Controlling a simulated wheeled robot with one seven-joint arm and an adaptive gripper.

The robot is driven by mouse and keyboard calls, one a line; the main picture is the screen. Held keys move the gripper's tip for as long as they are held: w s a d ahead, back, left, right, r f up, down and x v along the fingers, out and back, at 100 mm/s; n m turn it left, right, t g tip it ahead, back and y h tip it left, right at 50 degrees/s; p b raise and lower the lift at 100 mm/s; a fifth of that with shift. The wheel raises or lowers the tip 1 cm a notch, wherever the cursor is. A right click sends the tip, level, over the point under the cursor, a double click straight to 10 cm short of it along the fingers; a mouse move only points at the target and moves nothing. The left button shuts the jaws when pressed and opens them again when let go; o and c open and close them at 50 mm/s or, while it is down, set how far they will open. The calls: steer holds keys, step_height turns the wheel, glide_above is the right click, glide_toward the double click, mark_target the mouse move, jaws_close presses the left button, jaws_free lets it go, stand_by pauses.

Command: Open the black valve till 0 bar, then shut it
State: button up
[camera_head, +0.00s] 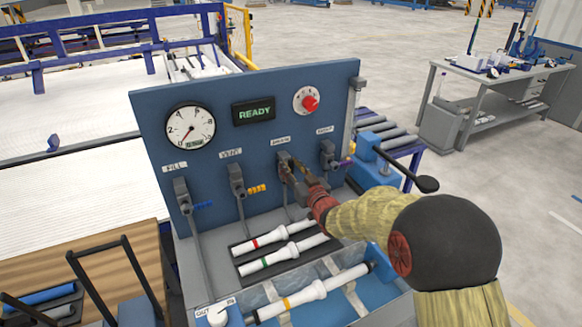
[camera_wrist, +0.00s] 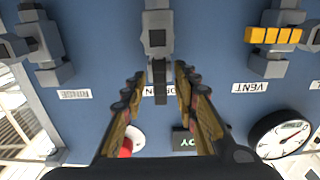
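The black valve (camera_wrist: 158,40) is the third in the row on the blue panel (camera_head: 260,90). In the wrist view, which is upside down, its black handle (camera_wrist: 160,92) runs lengthwise between the fingers, in line with the valve body. My gripper (camera_wrist: 161,70) is open, one finger on each side of the handle, with visible gaps. In the head view my gripper (camera_head: 288,168) covers most of this valve. The round gauge (camera_head: 190,127) has its needle pointing to the lower left; the exact reading is too small to tell. It also shows in the wrist view (camera_wrist: 282,134).
The vent valve (camera_head: 237,180) with a yellow handle and the rinse valve (camera_head: 328,155) stand on either side. The fill valve (camera_head: 182,193) has a blue handle. A READY display (camera_head: 254,112) and a red knob (camera_head: 310,102) sit above. White pipes (camera_head: 275,236) lie below.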

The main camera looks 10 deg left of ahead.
steer(key=shift+c, duration=1.1)
jaws_close()
